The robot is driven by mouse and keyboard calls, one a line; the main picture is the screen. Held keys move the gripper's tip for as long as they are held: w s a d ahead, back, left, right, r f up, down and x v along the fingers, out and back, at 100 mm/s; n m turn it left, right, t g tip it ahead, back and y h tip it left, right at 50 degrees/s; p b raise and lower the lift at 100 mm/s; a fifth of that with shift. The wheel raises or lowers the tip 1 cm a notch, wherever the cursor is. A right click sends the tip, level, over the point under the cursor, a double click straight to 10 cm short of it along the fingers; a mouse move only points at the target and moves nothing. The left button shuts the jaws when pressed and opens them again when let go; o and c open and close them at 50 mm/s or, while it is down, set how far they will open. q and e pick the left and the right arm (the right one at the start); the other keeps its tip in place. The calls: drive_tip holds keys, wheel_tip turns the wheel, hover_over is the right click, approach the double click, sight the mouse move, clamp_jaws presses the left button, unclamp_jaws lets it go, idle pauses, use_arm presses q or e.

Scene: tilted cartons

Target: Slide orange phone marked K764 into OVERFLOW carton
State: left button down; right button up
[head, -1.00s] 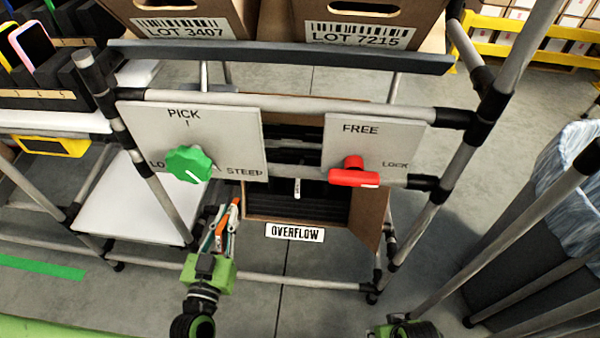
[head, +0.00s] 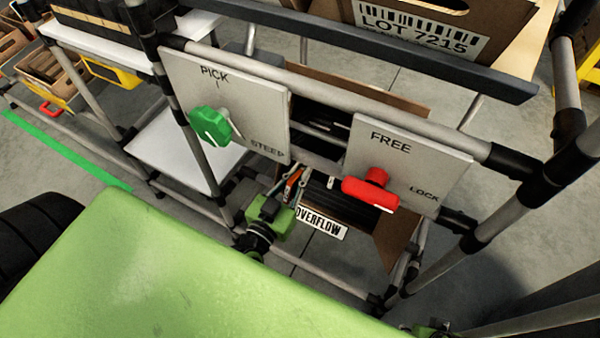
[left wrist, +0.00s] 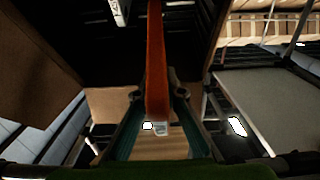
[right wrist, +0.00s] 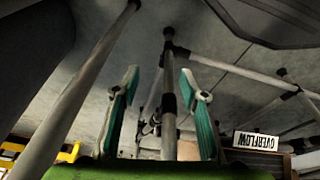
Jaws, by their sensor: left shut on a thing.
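The orange phone (left wrist: 156,60) shows edge-on in the left wrist view, upright between the fingers; its K764 mark is not readable. My left gripper (left wrist: 157,105) is shut on it. In the head view my left gripper (head: 292,182) is at the front of the OVERFLOW carton (head: 396,243), above and left of its label (head: 321,224), with the phone (head: 293,178) pointing toward the dark opening. Whether the phone is past the carton's edge, I cannot tell. My right gripper (right wrist: 163,90) is open and empty, low and away from the carton; its label (right wrist: 256,141) shows at right.
A panel with a green knob (head: 210,125) and a panel with a red handle (head: 370,190) hang on the rack above the carton's opening. Grey rack tubes (head: 330,283) run around it. A white shelf (head: 185,152) lies to the left.

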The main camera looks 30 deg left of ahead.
use_arm(q)
drive_tip(key=shift+w+f+b, duration=0.4)
drive_tip(key=shift+w+b, duration=0.05)
drive_tip(key=shift+w, duration=0.15)
drive_tip(key=shift+w+f+b, duration=0.4)
drive_tip(key=shift+w+b, duration=0.15)
drive_tip(key=shift+w, duration=0.15)
drive_tip(key=shift+f, duration=0.1)
use_arm(e)
wheel_tip(320, 180, up, 8)
drive_tip(key=shift+s+d+f, duration=0.15)
drive_tip(key=shift+s, duration=0.05)
use_arm(q)
drive_tip(key=shift+d+f, duration=0.1)
drive_tip(key=shift+f, duration=0.15)
use_arm(e)
drive_tip(key=shift+f, duration=0.15)
use_arm(q)
drive_tip(key=shift+w+f, duration=0.1)
drive_tip(key=shift+w, duration=0.15)
use_arm(e)
drive_tip(key=shift+w, duration=0.1)
use_arm(q)
drive_tip(key=shift+w+f, duration=0.1)
use_arm(e)
drive_tip(key=shift+f, duration=0.25)
